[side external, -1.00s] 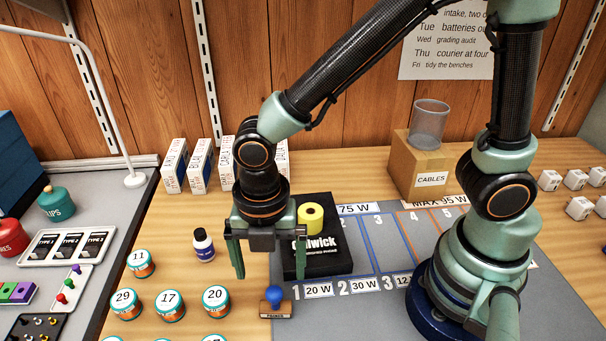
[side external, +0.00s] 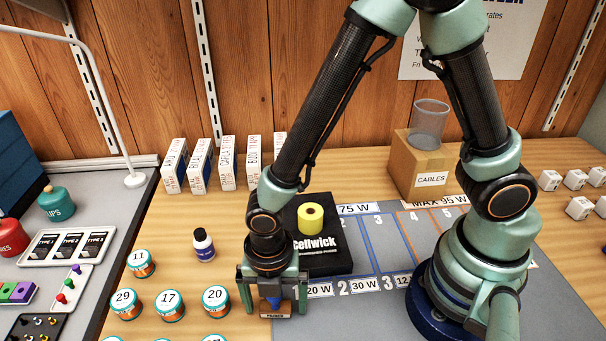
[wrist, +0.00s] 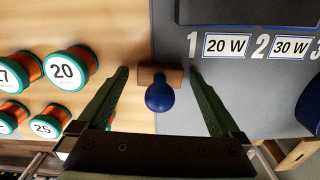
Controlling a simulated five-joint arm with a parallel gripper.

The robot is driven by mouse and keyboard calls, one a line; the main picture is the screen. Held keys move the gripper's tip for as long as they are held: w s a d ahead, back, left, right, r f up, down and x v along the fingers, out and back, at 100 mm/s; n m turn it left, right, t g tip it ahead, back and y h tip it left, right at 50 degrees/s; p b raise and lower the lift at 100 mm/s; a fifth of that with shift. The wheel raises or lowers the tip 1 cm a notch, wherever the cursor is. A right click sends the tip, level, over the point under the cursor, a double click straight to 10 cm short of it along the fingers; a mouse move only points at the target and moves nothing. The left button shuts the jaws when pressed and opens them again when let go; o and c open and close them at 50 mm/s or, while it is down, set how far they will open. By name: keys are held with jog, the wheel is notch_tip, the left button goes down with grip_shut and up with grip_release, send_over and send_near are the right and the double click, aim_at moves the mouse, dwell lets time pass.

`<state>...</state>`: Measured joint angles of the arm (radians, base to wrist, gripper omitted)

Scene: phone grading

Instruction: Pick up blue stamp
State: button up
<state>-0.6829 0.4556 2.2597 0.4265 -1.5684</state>
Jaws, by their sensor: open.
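The blue stamp has a round blue knob and a small wooden base. In the wrist view the blue stamp (wrist: 159,96) stands between my two green fingers, apart from both. In the side view the blue stamp (side external: 275,304) shows low between the fingers, its knob partly hidden by my gripper. My gripper (side external: 274,308) is open and lowered around the stamp, with one finger on each side. In the wrist view my gripper (wrist: 158,72) also shows open, with the stamp in the gap.
Numbered jars (side external: 170,304) stand to the left. A black Cellwick box (side external: 322,262) with a yellow roll (side external: 310,218) on it lies just behind my gripper. A grey mat (side external: 375,310) with wattage labels lies to the right. A small bottle (side external: 204,244) stands at back left.

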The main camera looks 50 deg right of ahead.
jog(key=c, duration=1.4)
jog(key=shift+r, duration=0.15)
